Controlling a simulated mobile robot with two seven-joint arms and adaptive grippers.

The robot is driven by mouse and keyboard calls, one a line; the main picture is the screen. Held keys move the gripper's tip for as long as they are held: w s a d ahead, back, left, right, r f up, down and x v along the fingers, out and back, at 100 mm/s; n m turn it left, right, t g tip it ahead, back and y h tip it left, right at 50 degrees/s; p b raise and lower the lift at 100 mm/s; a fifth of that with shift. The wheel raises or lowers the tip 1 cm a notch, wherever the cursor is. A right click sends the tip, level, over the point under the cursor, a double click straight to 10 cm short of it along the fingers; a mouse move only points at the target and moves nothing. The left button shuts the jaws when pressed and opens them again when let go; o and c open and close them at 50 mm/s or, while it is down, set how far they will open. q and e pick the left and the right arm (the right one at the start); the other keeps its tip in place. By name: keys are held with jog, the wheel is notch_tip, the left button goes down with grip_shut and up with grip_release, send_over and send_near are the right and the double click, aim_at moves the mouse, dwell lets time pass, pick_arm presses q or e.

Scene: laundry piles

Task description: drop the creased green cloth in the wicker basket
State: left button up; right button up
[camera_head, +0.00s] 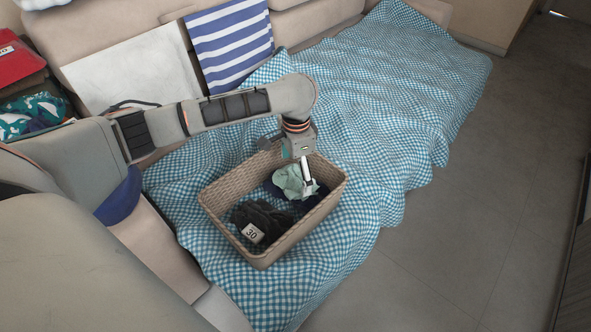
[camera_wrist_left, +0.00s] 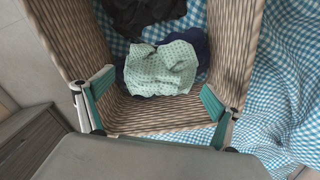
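The creased pale green cloth (camera_head: 287,180) lies crumpled inside the wicker basket (camera_head: 306,228), near its far right end. In the left wrist view the green cloth (camera_wrist_left: 160,68) rests partly on a dark navy cloth (camera_wrist_left: 196,42), close to the basket's end wall (camera_wrist_left: 150,116). My left gripper (camera_head: 306,174) points down into the basket, beside the green cloth. Its two fingers are spread wide in the left wrist view, with the cloth apart from both. My right gripper is not in view.
A black cloth (camera_head: 263,217) with a tag reading 30 lies in the basket's near end. The basket stands on a blue checked cover (camera_head: 400,110) over a sofa. A striped cloth (camera_head: 229,42) hangs on the backrest. Open floor (camera_head: 450,230) lies to the right.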

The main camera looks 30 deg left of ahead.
aim_at(297, 173)
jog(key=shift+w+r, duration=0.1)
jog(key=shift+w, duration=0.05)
pick_arm(q)
jog(key=shift+r+b, duration=0.4)
jog(key=shift+r, duration=0.05)
jog(key=r, duration=0.1)
jog(key=r+p, duration=0.1)
jog(key=r, duration=0.1)
jog(key=shift+w+p, duration=0.2)
jog(key=shift+p, duration=0.1)
notch_tip(297, 173, up, 4)
jog(key=shift+r+p, duration=0.15)
jog(key=shift+p, duration=0.9)
jog(key=r+p, duration=0.3)
jog(key=r, duration=0.2)
jog(key=shift+s, duration=0.2)
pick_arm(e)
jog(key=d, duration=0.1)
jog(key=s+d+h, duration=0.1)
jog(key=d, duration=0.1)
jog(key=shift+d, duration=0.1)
pick_arm(q)
jog(key=shift+s+d, duration=0.1)
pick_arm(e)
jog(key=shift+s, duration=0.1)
